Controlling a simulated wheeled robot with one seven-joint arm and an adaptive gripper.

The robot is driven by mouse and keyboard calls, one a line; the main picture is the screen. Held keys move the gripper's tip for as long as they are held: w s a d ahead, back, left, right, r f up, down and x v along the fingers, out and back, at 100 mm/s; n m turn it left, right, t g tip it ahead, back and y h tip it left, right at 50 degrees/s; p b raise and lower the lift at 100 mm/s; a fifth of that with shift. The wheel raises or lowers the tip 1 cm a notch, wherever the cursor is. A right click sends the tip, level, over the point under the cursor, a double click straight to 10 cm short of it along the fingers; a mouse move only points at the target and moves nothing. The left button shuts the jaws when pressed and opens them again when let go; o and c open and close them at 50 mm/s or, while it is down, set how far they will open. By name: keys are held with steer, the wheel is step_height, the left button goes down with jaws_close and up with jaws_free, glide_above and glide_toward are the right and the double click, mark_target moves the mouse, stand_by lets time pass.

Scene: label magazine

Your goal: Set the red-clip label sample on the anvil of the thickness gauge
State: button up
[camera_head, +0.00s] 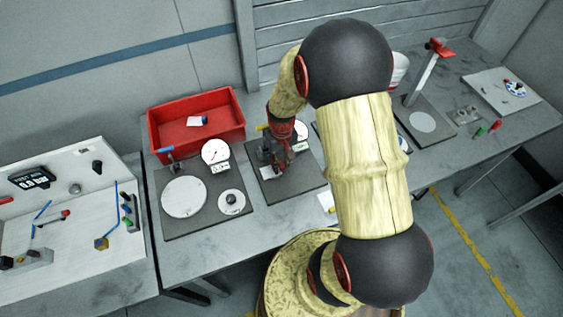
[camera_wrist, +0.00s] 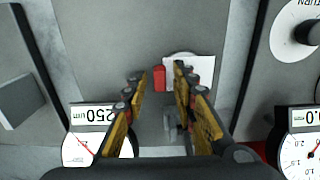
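The red-clip label sample shows in the wrist view as a white square label (camera_wrist: 203,68) with a red clip (camera_wrist: 159,78) at its left edge. It lies over a pale round disc (camera_wrist: 181,54), apparently the anvil, mostly hidden under it. The thickness gauge's display reading 250 (camera_wrist: 94,114) and dial (camera_wrist: 98,150) are at lower left; the gauge dial also shows in the head view (camera_head: 301,130). My gripper (camera_wrist: 161,77) is open, with its yellow-padded fingers on either side of the clip and visible gaps between. In the head view my wrist hides much of the gauge.
A red bin (camera_head: 196,120) holding a small white item stands behind left. A plate with a large white disc (camera_head: 184,197) and another dial (camera_head: 215,150) is left of the gauge. A white instrument panel (camera_head: 75,200) stands far left, and a stand with a red top (camera_head: 438,47) is right.

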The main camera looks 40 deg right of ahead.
step_height(320, 180, up, 12)
steer(key=p, duration=0.1)
step_height(320, 180, up, 7)
steer(key=t, duration=0.1)
glide_above(281, 164)
steer(key=a, duration=0.3)
steer(key=s+a+r+n+t, duration=0.3)
steer(key=s+a+r+t, duration=0.1)
steer(key=s+a+r, duration=0.8)
step_height(281, 164, up, 3)
steer(key=shift+s+a+r+t, duration=0.1)
steer(key=shift+s+a+t, duration=0.2)
steer(key=shift+s, duration=0.15)
step_height(281, 164, down, 10)
steer(key=b, duration=0.9)
steer(key=shift+r, duration=0.15)
